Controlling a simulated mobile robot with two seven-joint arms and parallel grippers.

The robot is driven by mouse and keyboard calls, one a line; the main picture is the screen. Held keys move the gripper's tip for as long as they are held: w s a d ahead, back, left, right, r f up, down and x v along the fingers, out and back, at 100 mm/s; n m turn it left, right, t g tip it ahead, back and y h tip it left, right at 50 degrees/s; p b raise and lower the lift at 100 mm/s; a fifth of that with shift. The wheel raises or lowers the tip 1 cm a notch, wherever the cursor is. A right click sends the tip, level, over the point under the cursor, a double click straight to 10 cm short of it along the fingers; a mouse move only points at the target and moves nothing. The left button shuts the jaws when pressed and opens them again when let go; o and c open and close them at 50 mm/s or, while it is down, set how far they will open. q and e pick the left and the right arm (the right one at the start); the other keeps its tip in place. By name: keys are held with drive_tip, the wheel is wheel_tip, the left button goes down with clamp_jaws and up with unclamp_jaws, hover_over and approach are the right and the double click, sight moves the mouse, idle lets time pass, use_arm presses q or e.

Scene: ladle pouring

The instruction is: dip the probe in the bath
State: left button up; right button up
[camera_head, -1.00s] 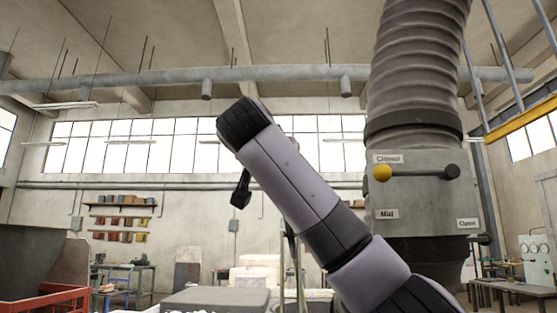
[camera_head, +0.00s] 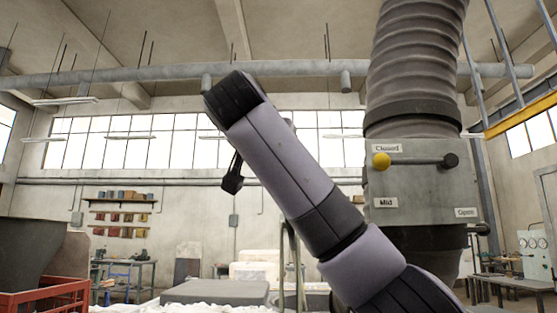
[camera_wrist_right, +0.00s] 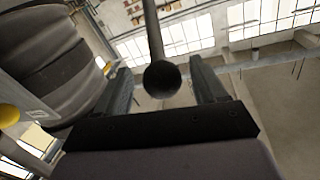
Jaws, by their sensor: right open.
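In the right wrist view, my right gripper (camera_wrist_right: 160,70) is open. A dark ball on the end of a grey rod (camera_wrist_right: 162,78) shows between its fingers, with gaps to both; I cannot tell whether this is the probe or how far off it is. In the head view my right arm rises from the lower right to a black joint, and its gripper is not clearly visible. A small black part (camera_head: 232,180) shows left of the arm; I cannot tell what it is. My left gripper is not in view. I cannot identify the bath.
A thick ribbed duct (camera_head: 415,65) with a grey box (camera_head: 415,190) stands right of the arm. Its lever has a yellow ball (camera_head: 381,160), beside labels. A grey slab (camera_head: 216,290) lies at the bottom centre. A red frame (camera_head: 45,297) holds a dark hopper at left.

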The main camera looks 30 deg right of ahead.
drive_tip(key=v, duration=0.3)
drive_tip(key=shift+s+a+b, duration=0.25)
drive_tip(key=shift+s+b, duration=0.1)
